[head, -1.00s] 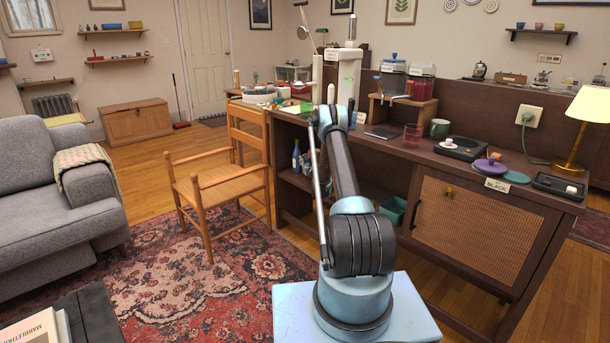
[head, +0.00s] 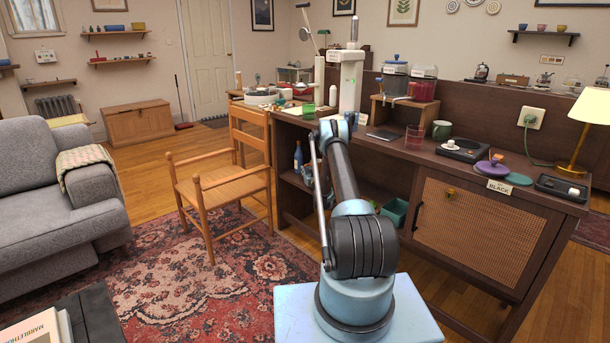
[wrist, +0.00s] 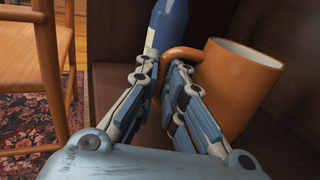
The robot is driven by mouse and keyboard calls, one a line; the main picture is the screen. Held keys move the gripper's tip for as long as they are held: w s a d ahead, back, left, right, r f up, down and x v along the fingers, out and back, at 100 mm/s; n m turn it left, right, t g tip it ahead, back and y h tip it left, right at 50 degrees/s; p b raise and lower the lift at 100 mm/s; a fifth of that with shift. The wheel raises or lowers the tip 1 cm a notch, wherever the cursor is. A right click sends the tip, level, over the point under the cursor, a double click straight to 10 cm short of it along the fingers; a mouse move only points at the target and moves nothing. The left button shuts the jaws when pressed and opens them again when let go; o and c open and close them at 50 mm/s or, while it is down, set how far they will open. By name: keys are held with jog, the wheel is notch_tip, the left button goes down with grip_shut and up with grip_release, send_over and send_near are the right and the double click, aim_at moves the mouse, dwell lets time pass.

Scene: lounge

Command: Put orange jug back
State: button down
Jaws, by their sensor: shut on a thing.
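The orange jug (wrist: 240,82) shows at the right of the wrist view, with its open rim up and its handle (wrist: 180,53) toward my gripper. My gripper (wrist: 163,68) is shut on the jug's handle, with its fingers on either side of it. The jug is inside the dark open shelf bay of the sideboard; whether its base touches the shelf is hidden.
A blue bottle (wrist: 168,32) stands close beside the jug handle; it also shows in the head view (head: 298,157). A wooden chair (head: 222,180) is left of the bay. A teal bin (head: 394,211) sits low in the sideboard (head: 480,262). The patterned rug (head: 210,285) is open floor.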

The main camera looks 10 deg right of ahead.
jog(key=c, duration=1.7)
grip_release()
